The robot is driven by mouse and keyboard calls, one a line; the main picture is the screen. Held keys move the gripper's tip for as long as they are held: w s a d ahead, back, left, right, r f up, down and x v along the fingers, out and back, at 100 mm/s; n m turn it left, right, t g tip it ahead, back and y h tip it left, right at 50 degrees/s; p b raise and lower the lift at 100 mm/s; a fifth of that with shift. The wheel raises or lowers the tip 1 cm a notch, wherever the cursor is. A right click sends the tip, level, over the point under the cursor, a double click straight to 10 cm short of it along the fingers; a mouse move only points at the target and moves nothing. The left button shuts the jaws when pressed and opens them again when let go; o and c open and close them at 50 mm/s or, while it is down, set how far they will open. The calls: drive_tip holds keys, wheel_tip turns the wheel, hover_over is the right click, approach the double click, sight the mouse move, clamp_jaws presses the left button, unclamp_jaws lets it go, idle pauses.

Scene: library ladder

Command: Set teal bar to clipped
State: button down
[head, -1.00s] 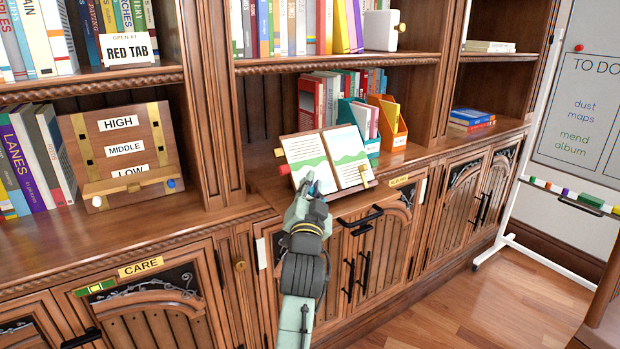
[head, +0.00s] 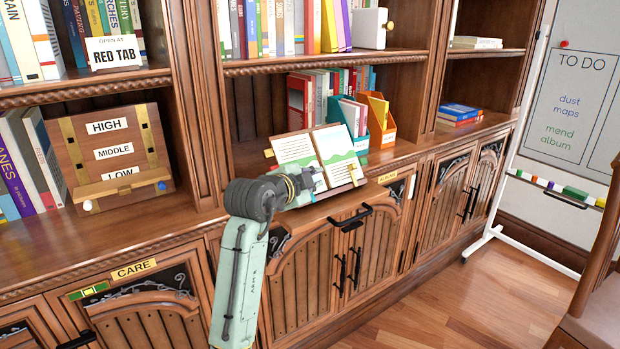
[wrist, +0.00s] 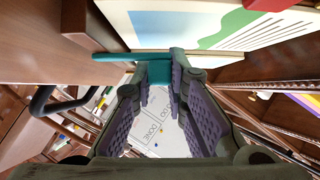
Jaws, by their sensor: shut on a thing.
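The teal bar (wrist: 118,57) shows in the wrist view at the lower edge of an open book (wrist: 190,28). A teal block on it sits between my fingertips. My gripper (wrist: 162,76) is shut on this teal piece. In the head view the open book (head: 297,155) leans on a wooden stand on the cabinet ledge. My gripper (head: 312,181) is at the book's lower edge there, and it hides most of the bar. I cannot tell whether the bar is clipped.
Yellow knobs (head: 268,153) sit beside the book. A teal file holder (head: 350,122) and an orange one (head: 380,125) stand behind it. A black handle (head: 350,218) juts out below the ledge. A board labelled HIGH, MIDDLE and LOW (head: 112,155) stands to the left.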

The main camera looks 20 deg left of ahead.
drive_tip(key=shift+w+d+f+m+g, duration=0.1)
drive_tip(key=shift+w+d+m+g, duration=0.05)
drive_tip(key=shift+m+g, duration=0.15)
drive_tip(key=c, duration=1.6)
unclamp_jaws()
drive_tip(key=shift+o, duration=0.2)
drive_tip(key=v, duration=1.2)
